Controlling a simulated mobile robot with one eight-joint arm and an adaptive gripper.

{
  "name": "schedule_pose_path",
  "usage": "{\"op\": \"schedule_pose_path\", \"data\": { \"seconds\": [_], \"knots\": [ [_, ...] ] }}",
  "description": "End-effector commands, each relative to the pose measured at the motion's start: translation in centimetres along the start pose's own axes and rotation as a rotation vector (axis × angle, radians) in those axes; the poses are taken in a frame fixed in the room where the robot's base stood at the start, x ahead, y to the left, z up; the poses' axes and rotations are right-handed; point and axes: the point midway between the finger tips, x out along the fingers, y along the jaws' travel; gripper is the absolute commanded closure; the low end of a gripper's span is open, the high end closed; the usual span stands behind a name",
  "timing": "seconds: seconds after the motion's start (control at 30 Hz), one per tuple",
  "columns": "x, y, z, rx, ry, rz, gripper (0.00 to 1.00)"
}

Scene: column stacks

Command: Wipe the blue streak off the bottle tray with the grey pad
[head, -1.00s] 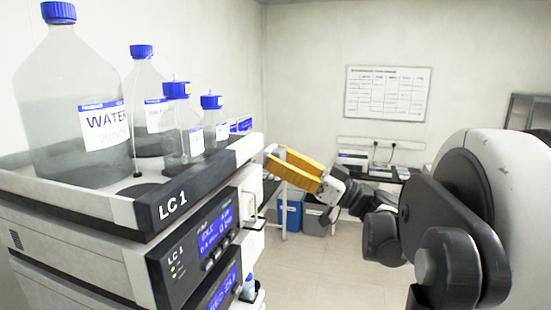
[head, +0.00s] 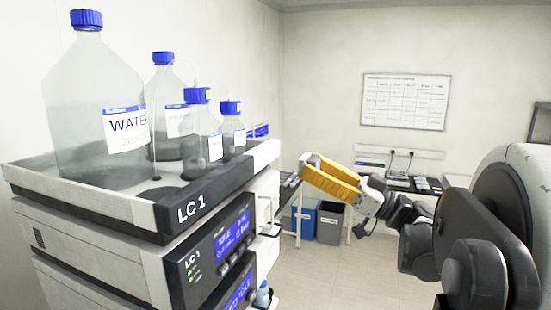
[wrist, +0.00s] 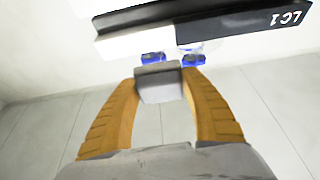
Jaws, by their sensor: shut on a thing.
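The bottle tray (head: 100,202) sits on top of the LC 1 instrument stack at left, with several blue-capped clear bottles in it. Its rim shows upside down at the top of the wrist view (wrist: 135,42). My gripper (head: 305,163) has yellow fingers and is just right of the tray's far end, apart from it in the head view. In the wrist view the fingers are shut on the grey pad (wrist: 160,83), with blue bottle caps (wrist: 193,60) behind it. I cannot make out the blue streak for certain; the tray floor is largely hidden by its rim and bottles.
A large WATER bottle (head: 95,100) and smaller bottles (head: 231,128) stand upright in the tray. Blue (head: 303,220) and grey bins (head: 330,222) are on the floor below a back bench. Open floor lies right of the stack.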

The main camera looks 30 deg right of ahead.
Motion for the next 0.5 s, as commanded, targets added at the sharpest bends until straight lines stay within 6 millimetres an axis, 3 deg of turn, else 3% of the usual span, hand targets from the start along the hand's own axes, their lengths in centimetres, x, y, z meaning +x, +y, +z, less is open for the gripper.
{"op": "schedule_pose_path", "data": {
  "seconds": [0.5],
  "knots": [
    [-6.5,0.1,-2.6,-0.002,0.000,0.002,0.70]
  ]
}}
